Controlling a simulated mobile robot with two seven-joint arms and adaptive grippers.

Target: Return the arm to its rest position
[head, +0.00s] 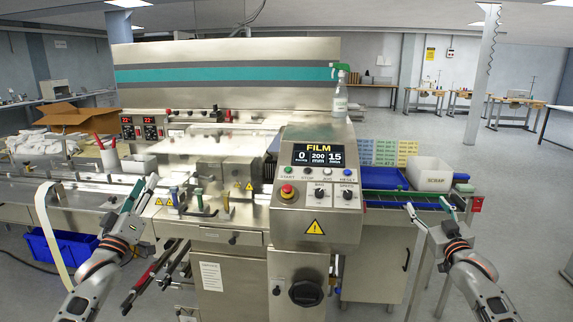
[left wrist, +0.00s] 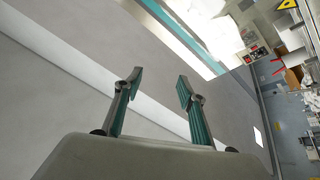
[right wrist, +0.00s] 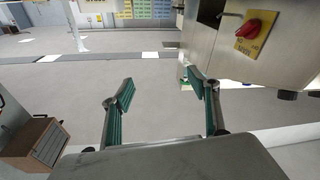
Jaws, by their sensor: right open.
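My left gripper (head: 138,194) is in front of the left part of the flow wrapper (head: 232,262). Its fingers are apart with nothing between them, and they also show in the left wrist view (left wrist: 160,90). My right gripper (head: 430,212) is in front of the outfeed end at the right. In the right wrist view (right wrist: 160,95) its fingers are apart and empty, with bare floor behind them. Both arms reach up from the lower corners of the head view, and neither gripper holds anything.
The control box (head: 320,195) with its FILM display juts out between the arms. A white scrap bin (head: 429,172) and a blue tray (head: 382,178) stand at the right. A strip of film (head: 52,235) hangs at the far left. The floor (head: 530,190) at the right is clear.

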